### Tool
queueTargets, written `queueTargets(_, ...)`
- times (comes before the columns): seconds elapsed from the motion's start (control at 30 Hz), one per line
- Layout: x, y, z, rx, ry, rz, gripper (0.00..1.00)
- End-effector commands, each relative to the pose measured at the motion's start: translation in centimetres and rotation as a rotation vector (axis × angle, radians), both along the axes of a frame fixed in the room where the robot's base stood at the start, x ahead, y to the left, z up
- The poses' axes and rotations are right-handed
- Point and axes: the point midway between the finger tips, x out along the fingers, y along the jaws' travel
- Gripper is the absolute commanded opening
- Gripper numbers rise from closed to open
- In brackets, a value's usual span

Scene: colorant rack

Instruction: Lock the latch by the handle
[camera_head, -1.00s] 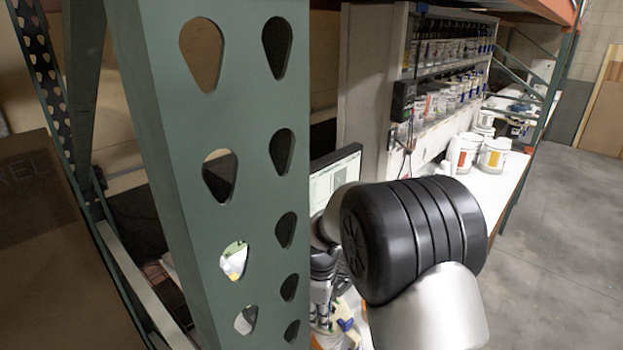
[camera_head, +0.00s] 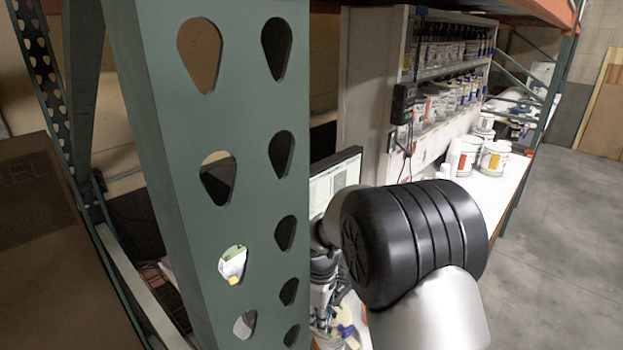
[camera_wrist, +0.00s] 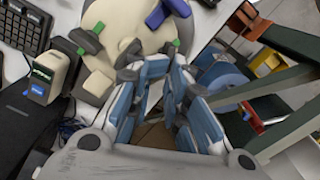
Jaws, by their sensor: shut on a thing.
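In the wrist view, my gripper (camera_wrist: 160,72) has its blue-padded fingers at the near edge of a round cream-coloured machine top (camera_wrist: 128,18). The fingers are shut on the latch handle, which their tips hide almost wholly. A green tab (camera_wrist: 176,43) shows just beyond the tips. A dark grey lever with a green end (camera_wrist: 86,40) and a blue lever (camera_wrist: 167,12) are also on the machine top. I cannot tell the latch's exact angle. In the head view, my arm and the green post hide most of the work area.
A green perforated post (camera_head: 215,130) stands close in front of the head camera. A monitor (camera_head: 335,180), white buckets (camera_head: 494,158) and shelves of containers (camera_head: 440,55) lie beyond. In the wrist view, a keyboard (camera_wrist: 25,25) is at left and a blue round object (camera_wrist: 222,80) at right.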

Motion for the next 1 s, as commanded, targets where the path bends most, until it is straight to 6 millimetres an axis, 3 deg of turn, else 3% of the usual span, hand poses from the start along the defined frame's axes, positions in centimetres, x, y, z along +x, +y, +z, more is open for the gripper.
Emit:
queueTargets(0.43, -0.33, -0.14, -0.51, -0.003, 0.011, -0.001, 0.0)
queueTargets(0.47, -0.32, -0.14, -0.51, -0.003, 0.011, -0.001, 0.16)
queueTargets(0.63, -0.33, -0.14, -0.49, -0.003, 0.011, -0.001, 0.27)
queueTargets(1.0, -0.32, -0.12, -0.11, -0.003, 0.011, 0.0, 0.28)
